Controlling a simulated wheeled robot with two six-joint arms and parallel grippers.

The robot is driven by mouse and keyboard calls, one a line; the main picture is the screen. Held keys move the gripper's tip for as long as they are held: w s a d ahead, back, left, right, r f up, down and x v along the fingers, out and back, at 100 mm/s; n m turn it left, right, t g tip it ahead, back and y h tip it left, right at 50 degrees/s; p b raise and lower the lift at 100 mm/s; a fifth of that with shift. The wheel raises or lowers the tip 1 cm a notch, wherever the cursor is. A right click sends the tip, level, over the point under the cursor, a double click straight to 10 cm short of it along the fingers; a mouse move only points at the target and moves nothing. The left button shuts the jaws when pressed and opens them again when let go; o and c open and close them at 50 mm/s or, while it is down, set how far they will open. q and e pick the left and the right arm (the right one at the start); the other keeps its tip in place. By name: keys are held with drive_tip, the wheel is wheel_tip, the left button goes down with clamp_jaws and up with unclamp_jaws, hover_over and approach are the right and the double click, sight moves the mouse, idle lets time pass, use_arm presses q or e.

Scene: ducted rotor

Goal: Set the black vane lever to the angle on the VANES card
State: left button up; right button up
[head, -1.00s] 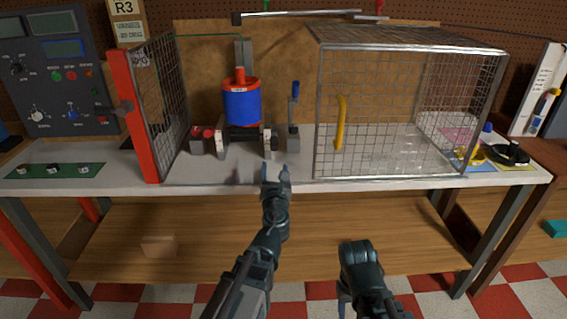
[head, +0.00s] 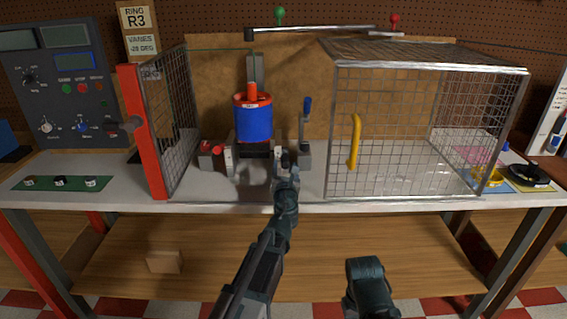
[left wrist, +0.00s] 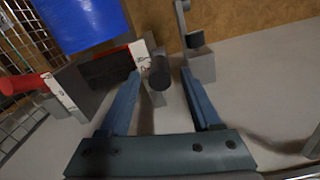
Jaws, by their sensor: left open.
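The VANES card (head: 142,43) hangs below the RING R3 card at the back left and appears to read -20 DEG. The blue ducted rotor (head: 254,122) with red rims stands mid-bench. In the left wrist view, the black vane lever (left wrist: 160,73) shows its round end beside a white marked plate (left wrist: 142,50) on the rotor's stand. My left gripper (head: 289,157) is open at the right of the stand and covers the lever in the head view. In the left wrist view its fingers (left wrist: 160,78) stand on either side of the lever, without clear contact.
A blue-handled lever (head: 306,118) stands close to the right of my left gripper. A mesh cage (head: 331,135) with a yellow handle (head: 354,142) is further right. A red-edged mesh door (head: 144,130) stands open at left. The bench front is clear.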

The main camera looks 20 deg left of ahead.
use_arm(q)
drive_tip(key=shift+x, duration=1.05)
clamp_jaws()
idle(0.6)
